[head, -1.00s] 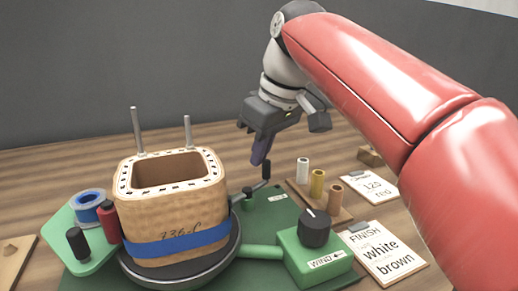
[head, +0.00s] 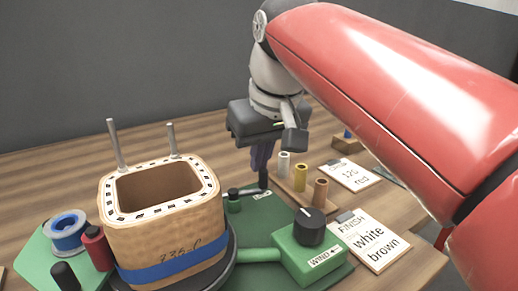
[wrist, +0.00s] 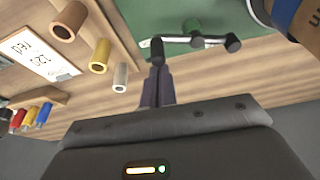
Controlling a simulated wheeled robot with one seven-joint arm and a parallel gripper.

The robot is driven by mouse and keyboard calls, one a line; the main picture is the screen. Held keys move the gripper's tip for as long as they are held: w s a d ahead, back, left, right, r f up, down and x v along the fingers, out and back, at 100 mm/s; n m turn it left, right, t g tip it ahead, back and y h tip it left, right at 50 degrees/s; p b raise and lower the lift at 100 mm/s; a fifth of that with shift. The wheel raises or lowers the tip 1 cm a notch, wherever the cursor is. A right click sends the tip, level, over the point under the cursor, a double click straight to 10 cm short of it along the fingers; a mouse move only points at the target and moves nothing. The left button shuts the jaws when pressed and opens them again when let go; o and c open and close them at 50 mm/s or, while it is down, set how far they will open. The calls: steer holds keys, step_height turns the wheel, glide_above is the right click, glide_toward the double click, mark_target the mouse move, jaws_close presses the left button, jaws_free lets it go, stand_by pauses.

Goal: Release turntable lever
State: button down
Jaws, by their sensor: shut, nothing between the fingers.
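The turntable lever is a thin metal bar on the green base, with a black upright knob (head: 263,179) at its end and another black post (head: 233,194) nearer the coil. In the wrist view the bar (wrist: 178,40) runs across the green plate's edge, with a black knob (wrist: 157,50) at its left end. My gripper (head: 261,162) is shut, its purple fingers pointing down just at the end knob. In the wrist view the fingertips (wrist: 158,72) overlap that knob's lower part; I cannot tell whether they touch it.
The wooden coil former (head: 165,225) with blue tape and two metal rods stands on the round turntable left of my gripper. A green WIND box (head: 308,255) with a black dial is in front. A rack with several coloured tubes (head: 301,178) and cards (head: 368,240) lie to the right.

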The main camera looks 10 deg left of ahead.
steer(key=shift+s+d, duration=0.15)
steer(key=shift+s, duration=0.05)
stand_by(0.6)
steer(key=shift+w, duration=0.1)
steer(key=shift+w+r+p, duration=0.1)
steer(key=shift+w+p, duration=0.25)
steer(key=shift+p, duration=0.1)
steer(key=w, duration=0.1)
steer(key=w+a+p, duration=0.1)
steer(key=w, duration=0.1)
steer(key=shift+a+r+p, duration=0.1)
steer(key=shift+a+p, duration=0.2)
steer(key=v, duration=0.9)
steer(key=shift+s+a+r, duration=0.25)
steer(key=shift+s+r, duration=0.05)
steer(key=shift+s, duration=0.15)
